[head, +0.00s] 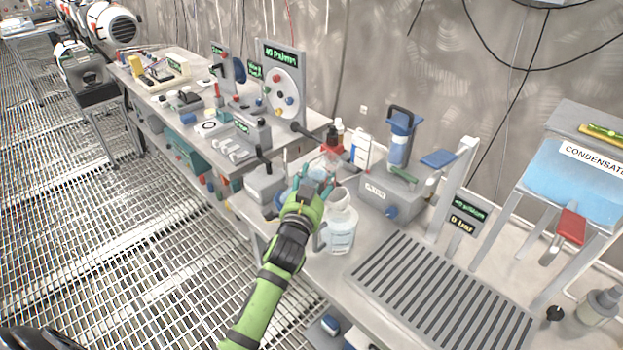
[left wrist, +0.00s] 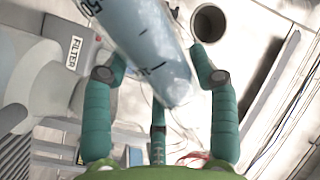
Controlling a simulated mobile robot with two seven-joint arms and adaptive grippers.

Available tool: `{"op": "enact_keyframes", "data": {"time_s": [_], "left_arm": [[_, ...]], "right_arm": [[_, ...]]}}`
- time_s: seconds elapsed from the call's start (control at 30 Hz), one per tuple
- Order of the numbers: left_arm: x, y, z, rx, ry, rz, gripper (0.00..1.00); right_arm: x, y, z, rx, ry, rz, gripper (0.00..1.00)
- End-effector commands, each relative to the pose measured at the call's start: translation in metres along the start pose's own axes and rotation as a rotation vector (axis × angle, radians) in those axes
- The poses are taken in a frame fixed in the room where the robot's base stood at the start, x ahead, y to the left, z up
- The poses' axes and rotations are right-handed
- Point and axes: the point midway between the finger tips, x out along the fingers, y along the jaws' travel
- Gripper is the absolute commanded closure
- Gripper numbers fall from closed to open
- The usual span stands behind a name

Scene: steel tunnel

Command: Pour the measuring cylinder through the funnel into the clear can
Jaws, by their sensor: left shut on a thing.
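My left gripper (head: 314,181) is over the bench, just left of and behind the clear can. In the left wrist view its teal fingers (left wrist: 158,85) are shut on the measuring cylinder (left wrist: 148,45), a clear tube with dark marks and a blue tint, which lies slanted across that view. In the head view my gripper mostly hides the cylinder. The clear can (head: 340,238) stands upright on the bench, with a handle on its left side. A pale funnel (head: 343,199) sits at its top. My right gripper is not in view.
A grey filter box (head: 376,190) with a blue pump-like part (head: 400,138) stands close behind the can. A slatted grate (head: 440,290) lies to the right. A red-capped bottle (head: 330,150) stands behind my gripper. The condensator tank (head: 590,175) is at the far right.

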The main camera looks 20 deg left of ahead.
Motion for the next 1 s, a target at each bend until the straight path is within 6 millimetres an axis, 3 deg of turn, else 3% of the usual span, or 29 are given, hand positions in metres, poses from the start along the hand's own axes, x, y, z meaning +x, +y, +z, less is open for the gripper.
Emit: {"op": "enact_keyframes", "data": {"time_s": [0.43,0.77,1.0], "left_arm": [[0.001,-0.003,0.013,0.202,0.002,-0.001,0.77],[0.001,-0.003,0.014,0.224,0.002,0.000,0.77],[0.001,-0.008,0.018,0.414,0.001,0.001,0.77]], "right_arm": [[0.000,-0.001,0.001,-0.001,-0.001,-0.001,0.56],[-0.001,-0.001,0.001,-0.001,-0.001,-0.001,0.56],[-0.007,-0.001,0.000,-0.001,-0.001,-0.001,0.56]]}}
